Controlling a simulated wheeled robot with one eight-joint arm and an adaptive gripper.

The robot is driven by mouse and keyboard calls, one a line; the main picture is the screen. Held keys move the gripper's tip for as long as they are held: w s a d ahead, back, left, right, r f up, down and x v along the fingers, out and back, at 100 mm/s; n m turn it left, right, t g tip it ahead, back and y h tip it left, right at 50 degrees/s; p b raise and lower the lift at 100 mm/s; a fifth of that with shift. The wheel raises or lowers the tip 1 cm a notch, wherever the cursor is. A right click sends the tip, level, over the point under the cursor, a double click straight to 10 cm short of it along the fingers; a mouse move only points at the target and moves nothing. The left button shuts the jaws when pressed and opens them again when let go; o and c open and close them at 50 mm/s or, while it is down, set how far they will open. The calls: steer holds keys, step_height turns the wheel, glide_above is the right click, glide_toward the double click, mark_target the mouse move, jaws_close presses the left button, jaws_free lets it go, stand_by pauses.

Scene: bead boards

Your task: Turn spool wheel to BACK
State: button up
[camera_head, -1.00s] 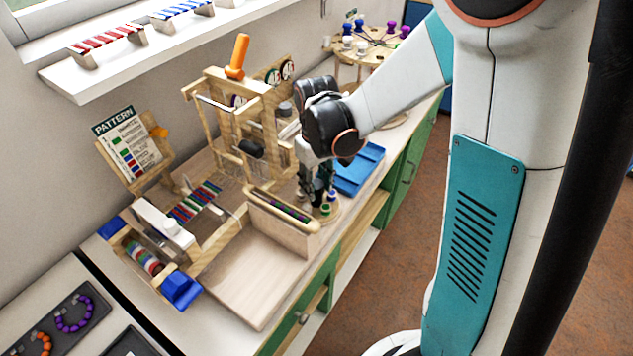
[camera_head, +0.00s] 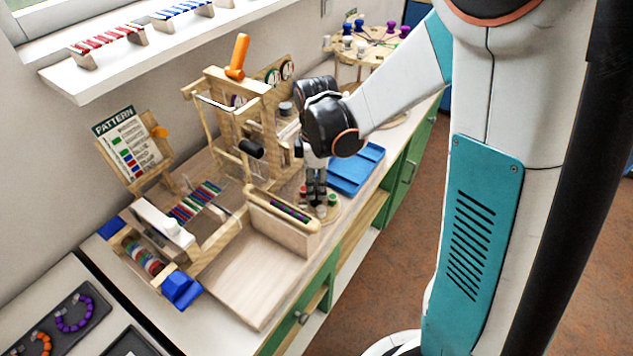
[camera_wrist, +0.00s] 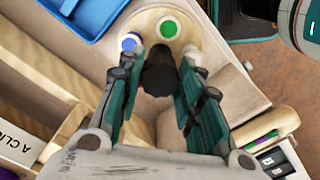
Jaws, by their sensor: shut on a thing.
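The spool wheel is a round pale wooden disc (camera_head: 326,213) with coloured spools, at the right side of the wooden loom. In the wrist view, the wheel (camera_wrist: 205,48) carries a blue spool (camera_wrist: 130,42) and a green spool (camera_wrist: 168,28); more spools are partly hidden by my fingers. My gripper (camera_head: 316,198) points down over the wheel. In the wrist view, my gripper (camera_wrist: 158,90) has its two fingers on either side of a dark knob (camera_wrist: 158,72) at the wheel's middle and is shut on it. No BACK mark is readable.
A blue tray (camera_head: 356,170) lies just behind the wheel. A wooden box (camera_head: 280,232) with a beaded strip stands close in front of it. The loom frame (camera_head: 235,85) rises to the left. The bench's front edge is near on the right.

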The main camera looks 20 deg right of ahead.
steer(key=shift+n, duration=2.1)
steer(key=o, duration=1.1)
steer(key=shift+c, duration=0.2)
steer(key=shift+r, duration=0.1)
step_height(320, 180, up, 12)
